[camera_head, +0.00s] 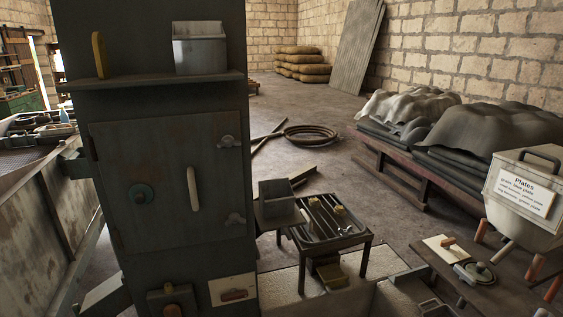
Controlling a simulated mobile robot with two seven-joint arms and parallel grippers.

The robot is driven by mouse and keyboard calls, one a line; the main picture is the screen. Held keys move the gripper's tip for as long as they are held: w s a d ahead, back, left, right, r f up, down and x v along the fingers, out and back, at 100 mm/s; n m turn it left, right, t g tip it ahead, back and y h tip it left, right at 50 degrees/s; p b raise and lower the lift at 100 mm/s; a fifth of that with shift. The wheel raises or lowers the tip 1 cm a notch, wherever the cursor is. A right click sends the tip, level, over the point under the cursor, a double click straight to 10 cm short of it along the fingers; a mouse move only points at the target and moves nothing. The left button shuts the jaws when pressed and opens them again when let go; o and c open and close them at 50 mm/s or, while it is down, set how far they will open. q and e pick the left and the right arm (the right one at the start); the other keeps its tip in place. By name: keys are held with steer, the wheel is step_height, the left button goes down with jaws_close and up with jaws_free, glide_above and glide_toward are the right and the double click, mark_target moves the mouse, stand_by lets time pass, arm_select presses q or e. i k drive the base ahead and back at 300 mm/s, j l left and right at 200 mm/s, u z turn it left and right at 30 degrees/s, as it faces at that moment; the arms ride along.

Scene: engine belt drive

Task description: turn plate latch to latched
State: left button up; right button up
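A dark metal machine stands at the left centre with a large square plate (165,215) on its front. Two grey wing-shaped latches sit at the plate's right edge, an upper latch (229,142) and a lower latch (235,220). Which one is the plate latch, and whether either is latched, I cannot tell. Neither of my grippers is in view.
A shelf (150,84) above the plate bears a metal box (200,48) and a yellow piece (99,55). A small table (345,244) with loose parts stands right of the machine. A hopper with a "Plates" sign (523,192) is at far right. Open floor lies behind.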

mark_target(464, 276)
steer(key=z, duration=1.25)
